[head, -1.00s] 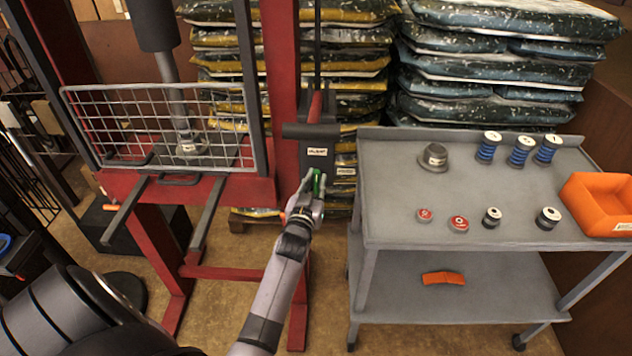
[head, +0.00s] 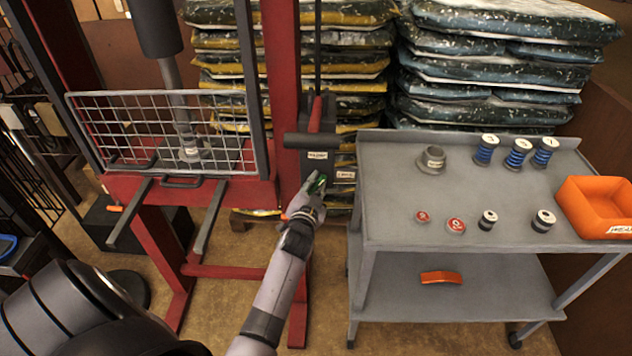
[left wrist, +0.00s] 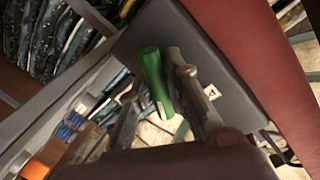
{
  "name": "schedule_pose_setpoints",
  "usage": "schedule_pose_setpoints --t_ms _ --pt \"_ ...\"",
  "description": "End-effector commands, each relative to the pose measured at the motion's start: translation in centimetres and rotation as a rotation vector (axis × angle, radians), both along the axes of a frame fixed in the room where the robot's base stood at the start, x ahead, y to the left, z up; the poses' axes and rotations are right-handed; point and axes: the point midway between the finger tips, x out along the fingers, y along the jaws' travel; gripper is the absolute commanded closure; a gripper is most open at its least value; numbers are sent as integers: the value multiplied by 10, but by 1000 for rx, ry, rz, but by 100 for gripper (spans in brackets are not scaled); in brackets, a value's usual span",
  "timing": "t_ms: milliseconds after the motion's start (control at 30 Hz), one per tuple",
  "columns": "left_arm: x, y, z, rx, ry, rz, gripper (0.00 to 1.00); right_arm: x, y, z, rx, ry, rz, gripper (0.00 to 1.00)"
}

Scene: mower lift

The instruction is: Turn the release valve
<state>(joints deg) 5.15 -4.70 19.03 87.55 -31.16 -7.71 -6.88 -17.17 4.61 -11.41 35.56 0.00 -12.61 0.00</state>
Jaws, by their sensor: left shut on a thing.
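The release valve has a green handle (head: 317,184) and sits low on the right side of the red press frame, below a labelled dark box (head: 318,160). My left gripper (head: 314,188) reaches it from below and is shut on the green handle. In the left wrist view the green handle (left wrist: 153,80) lies between the two fingers of my left gripper (left wrist: 160,95), slanted and partly hidden by them. The valve's stem is hidden. My right gripper is not in view.
The press's wire guard (head: 165,133) stands left of the valve. A grey cart (head: 400,205) with springs, small parts and an orange bin (head: 597,208) stands to the right. Stacked bags (head: 500,60) fill the back. Floor shows between press and cart.

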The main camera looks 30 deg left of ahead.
Motion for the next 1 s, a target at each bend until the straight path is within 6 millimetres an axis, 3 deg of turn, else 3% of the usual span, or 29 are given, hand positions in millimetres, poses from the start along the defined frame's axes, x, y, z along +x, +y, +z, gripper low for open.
schedule_pose_setpoints --t_ms 1000 --pt "2 -2 4 746 451 -2 100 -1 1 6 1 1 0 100"
